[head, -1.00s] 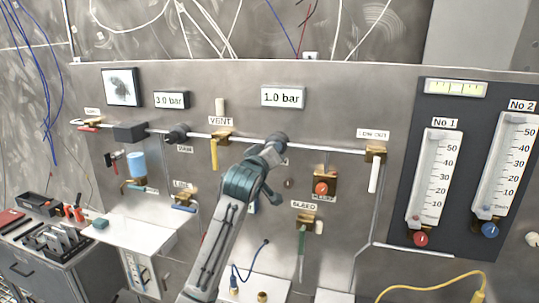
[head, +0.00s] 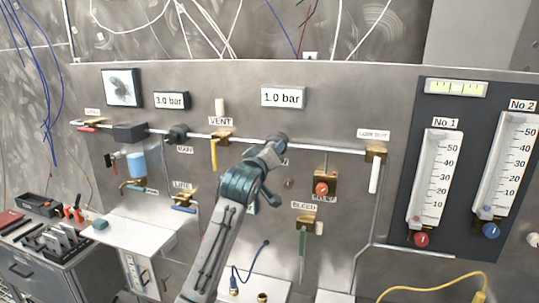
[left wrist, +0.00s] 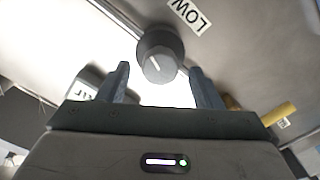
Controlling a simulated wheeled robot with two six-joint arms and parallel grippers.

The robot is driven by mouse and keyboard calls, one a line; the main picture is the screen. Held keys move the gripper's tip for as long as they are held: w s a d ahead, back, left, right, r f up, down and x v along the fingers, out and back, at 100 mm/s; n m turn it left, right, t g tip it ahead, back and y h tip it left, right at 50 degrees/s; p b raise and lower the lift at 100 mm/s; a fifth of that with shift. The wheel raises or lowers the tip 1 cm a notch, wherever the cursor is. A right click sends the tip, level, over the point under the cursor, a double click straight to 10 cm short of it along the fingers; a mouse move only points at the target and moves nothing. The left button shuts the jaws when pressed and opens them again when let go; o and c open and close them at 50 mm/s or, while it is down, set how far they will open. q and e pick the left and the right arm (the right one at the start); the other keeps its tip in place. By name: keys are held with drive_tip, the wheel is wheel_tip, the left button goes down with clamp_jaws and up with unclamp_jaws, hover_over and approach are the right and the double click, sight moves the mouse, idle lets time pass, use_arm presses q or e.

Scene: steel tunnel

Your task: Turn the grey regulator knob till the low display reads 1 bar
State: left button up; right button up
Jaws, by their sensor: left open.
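The low display (head: 283,97) on the steel panel reads 1.0 bar. The grey regulator knob (left wrist: 159,66) shows in the left wrist view, with a white mark on its face, below a LOW label (left wrist: 187,14). My left gripper (left wrist: 160,84) is open, with one finger on each side of the knob and a visible gap to it. In the head view my left arm covers the knob, and the gripper's fingers are hard to make out there. My right gripper is in neither view.
A second display (head: 171,99) reads 3.0 bar. A yellow-handled vent valve (head: 214,150) is left of my arm, and a red-knobbed brass fitting (head: 323,187) is right of it. Two gauges stand far right. A white bench (head: 130,236) is lower left.

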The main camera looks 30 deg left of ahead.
use_arm(q)
drive_tip(key=s+d+b, duration=0.2)
drive_tip(key=s+b, duration=0.1)
drive_tip(key=s, duration=0.6)
drive_tip(key=shift+s, duration=0.4)
drive_tip(key=shift+f, duration=0.1)
